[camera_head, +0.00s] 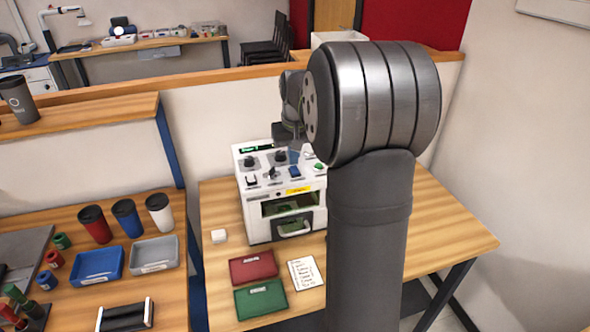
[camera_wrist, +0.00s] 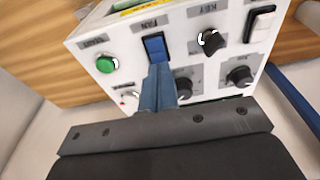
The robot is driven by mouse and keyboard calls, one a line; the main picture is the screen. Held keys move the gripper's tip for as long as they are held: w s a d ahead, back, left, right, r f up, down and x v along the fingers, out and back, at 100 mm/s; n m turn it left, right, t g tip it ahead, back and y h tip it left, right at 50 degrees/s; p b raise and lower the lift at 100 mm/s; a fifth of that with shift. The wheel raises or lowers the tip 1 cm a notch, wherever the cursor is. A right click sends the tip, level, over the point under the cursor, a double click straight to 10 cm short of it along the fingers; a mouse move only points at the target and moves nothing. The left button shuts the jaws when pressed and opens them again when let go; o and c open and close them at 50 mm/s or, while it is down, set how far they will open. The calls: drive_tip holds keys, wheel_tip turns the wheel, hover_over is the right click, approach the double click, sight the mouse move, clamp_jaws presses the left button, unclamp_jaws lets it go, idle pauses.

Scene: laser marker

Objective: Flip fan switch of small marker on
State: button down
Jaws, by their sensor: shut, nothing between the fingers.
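The small marker (camera_head: 284,227) is a white box on the table, with a control panel on top. Its fan switch (camera_wrist: 154,47) is a blue rocker under a FAN label in the wrist view; it also shows in the head view (camera_head: 295,171). My gripper (camera_wrist: 158,70) is shut and empty, its blue fingers pointing at the fan switch. The fingertips overlap the near end of the switch in the wrist view; I cannot tell whether they touch it. My arm hides part of the marker's right side in the head view.
Close to the fan switch are a green button (camera_wrist: 107,64), a key switch (camera_wrist: 210,41), a black-and-white rocker (camera_wrist: 262,22) and black knobs (camera_wrist: 240,76). A red tray (camera_head: 253,267), a green tray (camera_head: 260,299) and a paper list (camera_head: 305,273) lie before the marker.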

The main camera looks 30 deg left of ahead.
sight(294, 168)
drive_tip(key=shift+f, duration=0.6)
idle(0.3)
drive_tip(key=shift+r, duration=3.5)
wheel_tip(294, 168, down, 7)
drive_tip(key=shift+f, duration=0.1)
